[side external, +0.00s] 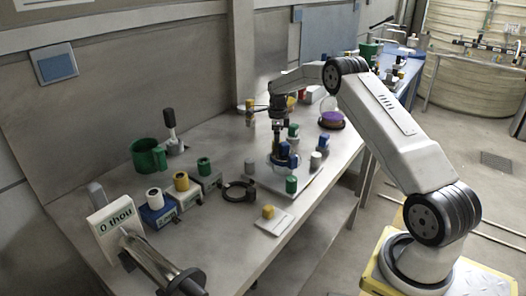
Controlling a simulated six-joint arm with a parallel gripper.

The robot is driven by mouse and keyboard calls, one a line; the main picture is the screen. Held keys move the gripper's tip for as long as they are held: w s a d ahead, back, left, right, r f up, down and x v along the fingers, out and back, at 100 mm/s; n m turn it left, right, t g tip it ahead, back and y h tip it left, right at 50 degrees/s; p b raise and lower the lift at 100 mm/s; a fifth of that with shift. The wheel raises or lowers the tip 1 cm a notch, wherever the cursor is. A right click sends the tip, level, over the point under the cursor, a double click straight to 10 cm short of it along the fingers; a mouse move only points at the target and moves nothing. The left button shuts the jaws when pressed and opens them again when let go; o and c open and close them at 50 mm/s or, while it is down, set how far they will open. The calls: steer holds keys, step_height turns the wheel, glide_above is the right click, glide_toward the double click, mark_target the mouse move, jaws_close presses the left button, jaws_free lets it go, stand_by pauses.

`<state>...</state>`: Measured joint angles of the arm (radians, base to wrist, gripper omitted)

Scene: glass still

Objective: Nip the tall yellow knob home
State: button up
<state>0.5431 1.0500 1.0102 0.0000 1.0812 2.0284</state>
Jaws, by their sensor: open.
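Several yellow knobs show, and I cannot tell for sure which is the tall one. One yellow knob (268,211) stands on a small white plate (273,226) at the front edge of the bench. A yellow-topped piece (181,181) sits on a grey block at the left. Another yellow-topped piece (249,104) stands at the back, left of my arm's end. My gripper (277,138) points down above a white and blue fitting (282,157) in the middle of the bench. It is open, apart from these three yellow pieces. Its fingertips are small and partly lost against the fitting.
Green pieces (291,184), a grey cylinder (316,159) and a black ring (239,191) stand around the fitting. A green cup (147,155), a blue block (158,212) and a white sign (116,222) are at the left. Bare bench lies near the front left.

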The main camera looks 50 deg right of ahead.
steer(key=shift+r, duration=1.3)
